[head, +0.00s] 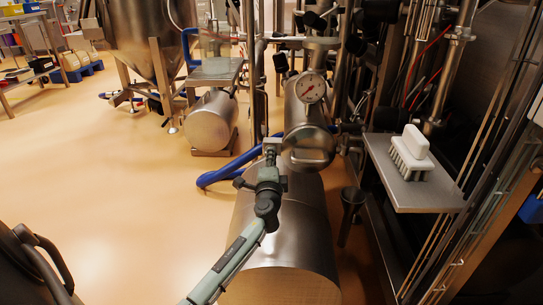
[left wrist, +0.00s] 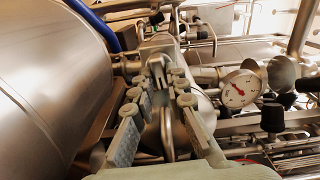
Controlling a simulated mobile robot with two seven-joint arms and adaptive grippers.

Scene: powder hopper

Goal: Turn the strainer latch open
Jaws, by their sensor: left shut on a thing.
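My left gripper (head: 271,155) reaches up from the bottom of the head view to the left side of the strainer (head: 310,146), a steel cylinder with a round end cap below a gauge. In the left wrist view the fingers of my left gripper (left wrist: 159,88) straddle a shiny metal bar, which I take to be the strainer latch (left wrist: 168,132). The gripper is closed on this bar. In the head view the fingers and arm hide most of the latch, and its exact angle cannot be told. My right gripper is in neither view.
A pressure gauge (head: 311,88) sits just above the strainer. A large steel cylinder (head: 282,240) lies below and in front of it. A shelf (head: 425,195) with a white brush (head: 411,151) stands at the right. A blue hose (head: 222,174) runs at the left, where the floor is open.

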